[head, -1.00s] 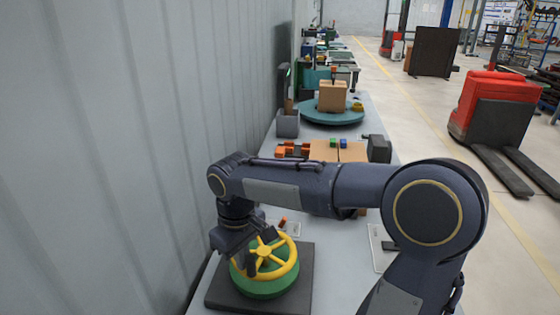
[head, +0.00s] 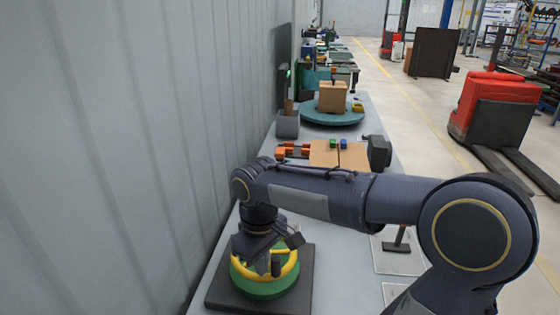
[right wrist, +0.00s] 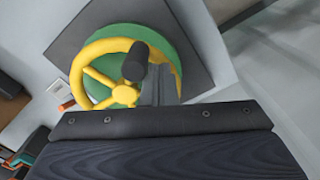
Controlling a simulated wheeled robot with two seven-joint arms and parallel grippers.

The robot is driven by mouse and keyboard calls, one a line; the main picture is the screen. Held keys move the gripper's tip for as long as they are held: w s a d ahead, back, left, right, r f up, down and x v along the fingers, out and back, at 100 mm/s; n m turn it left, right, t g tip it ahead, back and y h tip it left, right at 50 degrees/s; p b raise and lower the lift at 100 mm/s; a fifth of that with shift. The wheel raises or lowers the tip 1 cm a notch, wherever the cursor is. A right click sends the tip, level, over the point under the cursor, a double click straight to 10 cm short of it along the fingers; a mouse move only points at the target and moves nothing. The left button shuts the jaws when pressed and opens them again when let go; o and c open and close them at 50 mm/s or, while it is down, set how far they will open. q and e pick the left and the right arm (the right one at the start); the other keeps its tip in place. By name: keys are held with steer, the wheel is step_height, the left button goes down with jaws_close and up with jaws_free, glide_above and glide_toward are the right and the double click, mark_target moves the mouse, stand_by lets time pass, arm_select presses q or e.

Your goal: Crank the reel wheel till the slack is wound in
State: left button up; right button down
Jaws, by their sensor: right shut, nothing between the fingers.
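The reel wheel (head: 293,266) has a yellow rim on a green drum (head: 262,289), set on a dark base plate (head: 300,296). The right wrist view shows the yellow spokes and hub of the wheel (right wrist: 124,94) and an upright dark crank handle (right wrist: 135,62) near its rim. My right gripper (head: 268,258) points down over the wheel and hides much of it in the head view. In the right wrist view my fingers (right wrist: 160,88) are shut and empty beside the handle; I cannot tell whether they touch it. My left gripper is not in view.
A grey wall (head: 120,150) runs close along the left of the bench. Farther back are a brown board (head: 338,153), a grey box (head: 288,125) and a teal turntable (head: 328,114) with a carton.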

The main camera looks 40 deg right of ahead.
mark_target(294, 254)
steer(key=shift+s+d, duration=0.4)
steer(key=shift+d, duration=0.2)
steer(key=shift+s+d, duration=0.35)
steer(key=shift+d, duration=0.2)
steer(key=shift+s+d+p, duration=0.1)
steer(key=shift+d+p, duration=0.25)
steer(key=shift+d, duration=1.45)
steer(key=shift+d, duration=0.1)
steer(key=shift+w+d+p, duration=0.25)
steer(key=shift+w+d, duration=0.1)
steer(key=shift+d, duration=0.2)
steer(key=shift+w+d+p, duration=0.25)
steer(key=shift+w+d, duration=0.05)
steer(key=shift+d, duration=0.25)
steer(key=shift+w+d, duration=0.15)
steer(key=shift+d, duration=0.25)
